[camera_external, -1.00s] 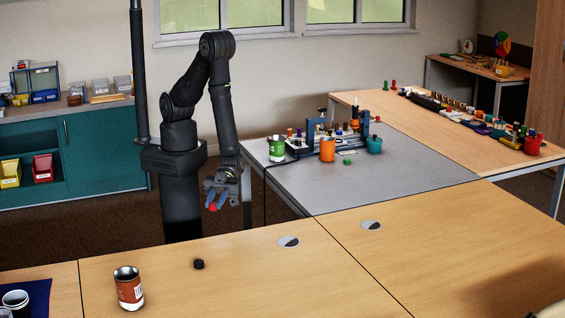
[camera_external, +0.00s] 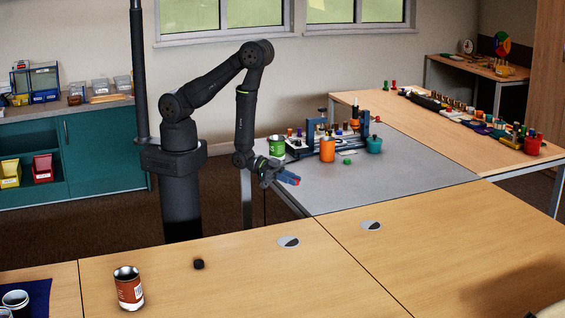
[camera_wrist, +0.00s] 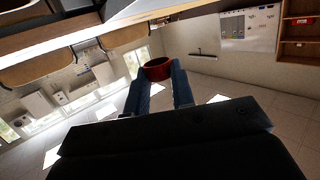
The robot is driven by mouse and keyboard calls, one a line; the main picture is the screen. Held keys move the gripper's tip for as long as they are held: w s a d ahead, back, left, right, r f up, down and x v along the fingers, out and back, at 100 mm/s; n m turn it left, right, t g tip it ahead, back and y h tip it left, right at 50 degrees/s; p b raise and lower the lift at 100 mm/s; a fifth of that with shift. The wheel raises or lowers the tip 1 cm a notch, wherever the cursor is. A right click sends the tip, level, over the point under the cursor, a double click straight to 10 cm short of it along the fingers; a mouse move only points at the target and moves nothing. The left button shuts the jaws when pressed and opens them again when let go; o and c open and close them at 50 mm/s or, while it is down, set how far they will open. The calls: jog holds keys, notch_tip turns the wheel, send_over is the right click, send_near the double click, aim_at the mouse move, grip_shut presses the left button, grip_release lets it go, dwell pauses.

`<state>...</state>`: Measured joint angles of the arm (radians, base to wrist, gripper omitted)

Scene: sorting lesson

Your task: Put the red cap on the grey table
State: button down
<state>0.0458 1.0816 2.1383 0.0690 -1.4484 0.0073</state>
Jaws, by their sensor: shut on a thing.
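My gripper (camera_external: 287,177) is shut on the red cap (camera_external: 296,181), with its blue fingers on either side of the cap. In the external view it is at the left edge of the grey table (camera_external: 400,192), and I cannot tell how high the cap is above the table top. In the wrist view the red cap (camera_wrist: 158,68) shows as a round, ring-like shape between the tips of my gripper (camera_wrist: 160,74).
A green can (camera_external: 276,147), an orange cup (camera_external: 327,149), a teal pot (camera_external: 374,145) and a small green cap (camera_external: 347,162) are at the grey table's back. Its front part is clear. A black cap (camera_external: 198,264) and a labelled can (camera_external: 128,288) stand on the wooden table.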

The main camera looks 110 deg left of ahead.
jog(key=a, duration=0.1)
jog(key=a+n+y, duration=0.1)
jog(key=a+y, duration=0.1)
jog(key=shift+s+a+f, duration=0.25)
jog(key=shift+s+a, duration=0.15)
jog(key=d+r+m+g+h, duration=0.3)
jog(key=d+m+h, duration=0.6)
jog(key=d, duration=1.4)
jog(key=s+d+r+m+g+h, duration=0.1)
jog(key=s+d+m+g+h, duration=0.2)
jog(key=d, duration=0.5)
jog(key=s+d+r+m+g+h, duration=0.1)
jog(key=s+d+m+g+h, duration=0.2)
jog(key=s+d+g, duration=0.3)
jog(key=shift+s+d+r+h, duration=0.3)
jog(key=shift+s+d, duration=0.45)
jog(key=shift+d, duration=0.4)
send_over(253, 236)
notch_tip(253, 236, down, 7)
jog(key=shift+d+r, duration=0.1)
jog(key=shift+w, duration=0.1)
jog(key=shift+f, duration=1.9)
